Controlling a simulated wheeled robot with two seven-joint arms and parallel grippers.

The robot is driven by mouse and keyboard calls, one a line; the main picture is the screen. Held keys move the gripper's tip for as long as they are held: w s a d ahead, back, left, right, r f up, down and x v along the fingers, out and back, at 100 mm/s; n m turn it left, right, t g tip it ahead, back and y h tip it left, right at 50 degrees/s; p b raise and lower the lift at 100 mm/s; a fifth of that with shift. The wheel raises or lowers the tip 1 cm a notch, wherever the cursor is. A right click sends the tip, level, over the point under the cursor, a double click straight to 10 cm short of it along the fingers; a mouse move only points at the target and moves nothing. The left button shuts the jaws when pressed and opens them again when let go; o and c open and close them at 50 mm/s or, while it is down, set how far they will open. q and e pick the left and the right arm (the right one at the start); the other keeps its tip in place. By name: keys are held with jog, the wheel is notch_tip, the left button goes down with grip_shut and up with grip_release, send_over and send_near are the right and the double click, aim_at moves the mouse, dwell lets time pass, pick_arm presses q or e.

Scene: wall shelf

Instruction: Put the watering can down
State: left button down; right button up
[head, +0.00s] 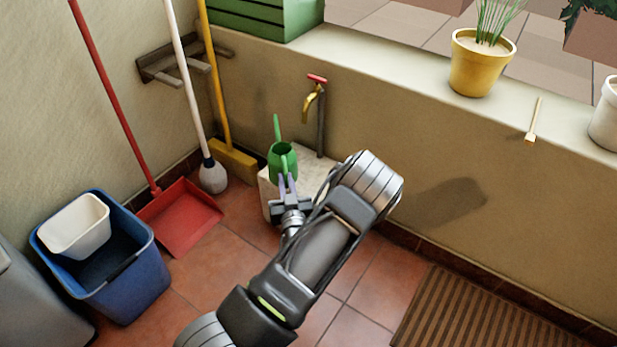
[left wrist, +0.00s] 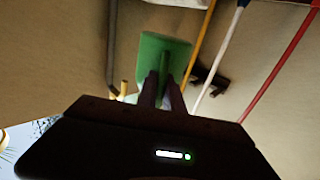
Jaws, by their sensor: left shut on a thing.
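The green watering can (head: 279,165) is upright near the wall tap, above or on a pale block (head: 316,172); I cannot tell whether it touches the block. My left gripper (head: 287,186) is shut on the can from the near side. In the left wrist view the can (left wrist: 163,55) fills the space beyond the two dark fingers (left wrist: 163,88), which close on its handle. The can's far side is hidden. My right gripper is in neither view.
A brass tap (head: 312,100) with a red handle is on the wall just behind the can. A white-headed brush (head: 212,176), red dustpan (head: 180,218) and blue bucket (head: 130,278) stand to the left. A yellow pot (head: 480,65) is on the ledge. A striped mat (head: 470,315) lies at right.

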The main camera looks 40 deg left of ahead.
pick_arm(q)
jog(key=w+f+b, duration=0.2)
jog(key=w+b, duration=0.1)
jog(key=w, duration=0.7)
jog(key=shift+w, duration=0.35)
jog(key=shift+a, duration=0.1)
notch_tip(320, 180, down, 5)
jog(key=b, duration=0.3)
jog(key=shift+w+f+b, duration=0.15)
jog(key=shift+b, duration=0.4)
